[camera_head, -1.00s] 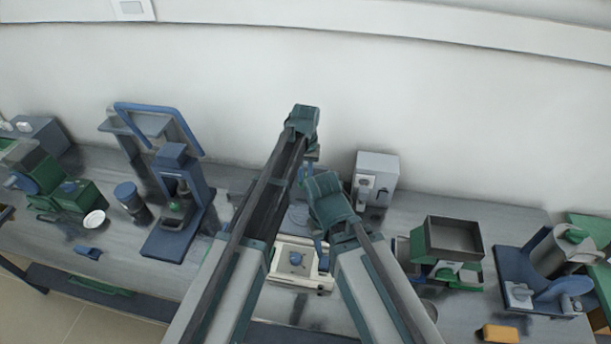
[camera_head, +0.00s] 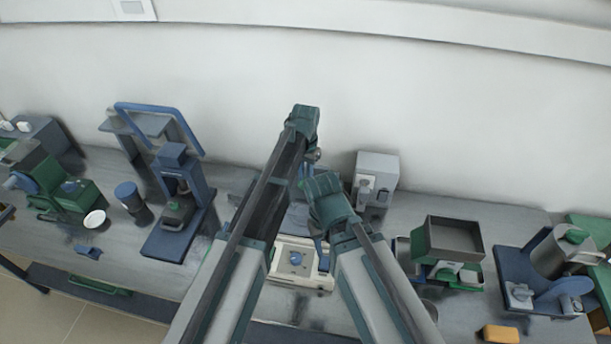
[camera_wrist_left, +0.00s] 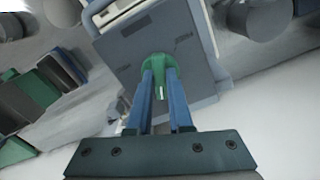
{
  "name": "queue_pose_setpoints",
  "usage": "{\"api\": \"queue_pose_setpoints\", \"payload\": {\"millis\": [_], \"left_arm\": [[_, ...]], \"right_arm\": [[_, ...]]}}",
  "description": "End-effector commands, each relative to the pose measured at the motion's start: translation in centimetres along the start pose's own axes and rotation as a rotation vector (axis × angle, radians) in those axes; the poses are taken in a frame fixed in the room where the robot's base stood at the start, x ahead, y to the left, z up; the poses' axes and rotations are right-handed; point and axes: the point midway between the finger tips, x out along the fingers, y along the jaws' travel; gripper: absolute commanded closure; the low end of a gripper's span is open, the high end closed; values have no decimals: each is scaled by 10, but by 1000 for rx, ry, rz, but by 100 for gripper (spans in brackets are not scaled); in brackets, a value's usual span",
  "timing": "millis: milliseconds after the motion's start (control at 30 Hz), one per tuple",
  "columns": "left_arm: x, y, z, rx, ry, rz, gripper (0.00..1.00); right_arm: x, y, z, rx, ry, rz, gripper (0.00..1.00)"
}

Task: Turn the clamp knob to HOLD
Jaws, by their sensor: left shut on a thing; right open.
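In the left wrist view a green knob (camera_wrist_left: 158,66) sits on a flat grey-blue panel (camera_wrist_left: 125,65) with small dark marks on either side of it. My left gripper (camera_wrist_left: 160,88) has its two blue fingers shut on the green knob, one on each side. The marks are too blurred to read, so I cannot tell the knob's setting. In the head view my left arm hides this knob and most of the left gripper. My right gripper (camera_head: 320,245) points down over the cream machine (camera_head: 308,280), beside a blue knob (camera_head: 296,258). Its fingers are small and partly hidden.
A grey box (camera_head: 378,168) stands behind my right arm. A blue press (camera_head: 172,200) is on the left of the bench, and a green machine with an open tray (camera_head: 450,236) is on the right. A yellow block (camera_head: 500,334) lies near the front edge.

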Motion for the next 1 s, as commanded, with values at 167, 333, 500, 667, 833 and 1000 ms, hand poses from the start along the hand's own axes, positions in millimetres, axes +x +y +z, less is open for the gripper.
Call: {"api": "queue_pose_setpoints", "payload": {"millis": [167,333,500,667,833,1000], "left_arm": [[0,0,0,0,0,0,100],[0,0,0,-1,0,0,69],[0,0,0,-1,0,0,51],[0,0,0,-1,0,0,51],[-3,0,0,-1,0,0,51],[-14,0,0,-1,0,0,51]], "right_arm": [[0,0,0,0,0,0,54],[0,0,0,0,0,0,54],[0,0,0,0,0,0,54],[0,0,0,0,0,0,54],[-3,0,0,0,0,0,54],[-14,1,1,-1,0,0,54]]}}
